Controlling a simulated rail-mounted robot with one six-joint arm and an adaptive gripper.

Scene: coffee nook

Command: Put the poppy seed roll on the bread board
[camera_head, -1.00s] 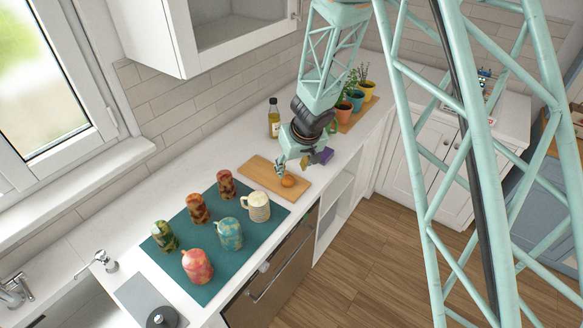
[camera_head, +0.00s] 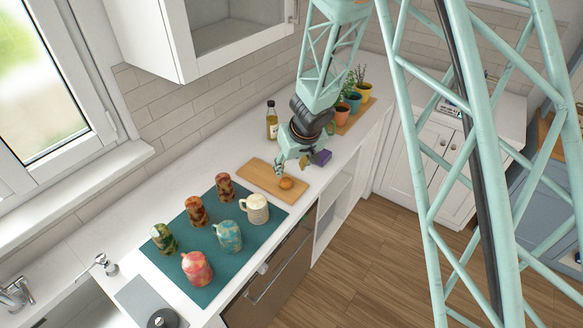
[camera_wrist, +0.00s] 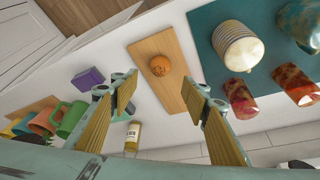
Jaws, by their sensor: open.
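The poppy seed roll (camera_head: 287,183) is a small round orange-brown bun. It rests on the wooden bread board (camera_head: 258,178), near the board's front right end. In the wrist view the roll (camera_wrist: 160,65) lies on the bread board (camera_wrist: 178,92), with bare wood around it. My gripper (camera_head: 291,165) is above the board's back right part, a little behind and above the roll. In the wrist view its two fingers (camera_wrist: 163,88) are spread wide with nothing between them, apart from the roll. Nothing hides the roll in the wrist view.
A teal mat (camera_head: 205,265) with several mugs and cups stands left of the board. An oil bottle (camera_head: 272,122) stands behind it. A purple block (camera_head: 320,157) lies right of my gripper, with potted plants (camera_head: 353,101) and a green mug (camera_wrist: 72,120) beyond.

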